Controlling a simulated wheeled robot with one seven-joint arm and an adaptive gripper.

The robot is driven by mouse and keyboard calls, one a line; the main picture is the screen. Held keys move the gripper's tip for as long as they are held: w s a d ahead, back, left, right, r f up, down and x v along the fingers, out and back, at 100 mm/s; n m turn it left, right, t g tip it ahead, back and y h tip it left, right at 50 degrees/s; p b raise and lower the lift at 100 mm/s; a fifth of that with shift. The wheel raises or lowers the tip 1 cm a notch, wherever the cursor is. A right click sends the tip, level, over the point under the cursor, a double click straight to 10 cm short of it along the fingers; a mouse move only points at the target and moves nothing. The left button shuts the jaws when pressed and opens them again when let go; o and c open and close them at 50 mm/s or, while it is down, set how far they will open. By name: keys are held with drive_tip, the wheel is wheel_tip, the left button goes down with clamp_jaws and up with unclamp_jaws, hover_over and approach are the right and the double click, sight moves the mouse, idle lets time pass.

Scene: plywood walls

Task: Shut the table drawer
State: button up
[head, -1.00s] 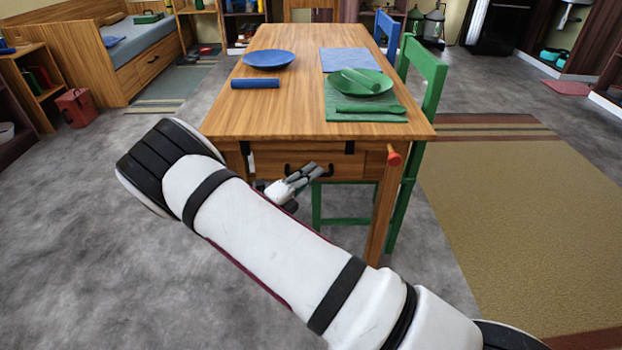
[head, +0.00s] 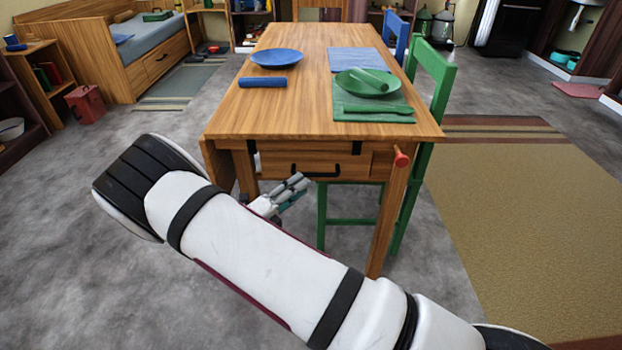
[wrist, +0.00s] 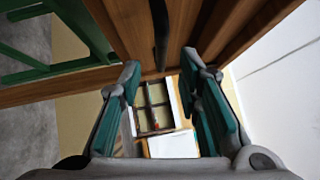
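The wooden table (head: 225,120) stands ahead, with its drawer (head: 348,164) in the near end under the top. The drawer front carries a black bar handle (head: 315,174), which also shows in the wrist view (wrist: 160,35) as a dark upright bar beyond my fingers. How far the drawer stands out is hard to tell, as the tabletop hides its upper side. My gripper (head: 292,190) is just below and left of the handle in the head view. In the wrist view its two teal-padded fingers (wrist: 172,100) are wide apart with nothing held between them.
A green chair (head: 434,80) stands at the table's right side. A red peg (head: 401,158) sticks out near the table's right front corner.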

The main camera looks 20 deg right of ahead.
drive_tip(key=shift+v, duration=2.35)
